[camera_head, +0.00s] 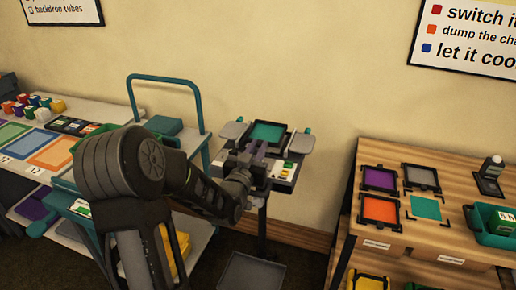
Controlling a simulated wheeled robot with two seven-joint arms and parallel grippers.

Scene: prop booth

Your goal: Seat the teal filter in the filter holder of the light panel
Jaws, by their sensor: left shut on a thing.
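The teal filter (268,132), a teal square in a dark frame, is at the light panel (284,179) in the middle of the view. My left gripper (261,150) reaches in from the left and is shut on the near edge of the filter's frame. The filter is over the top of the panel, where the holder is. The gripper and frame hide the holder, so I cannot tell whether the filter rests in it or hovers above. My right gripper is not in view.
Grey flaps (300,143) flank the panel. On the right, a wooden table (377,154) bears purple (379,178), grey (422,178) and orange (380,210) framed filters, a bare teal square (426,207) with corner marks and a green bin (489,236). A teal-railed cart (198,108) stands left.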

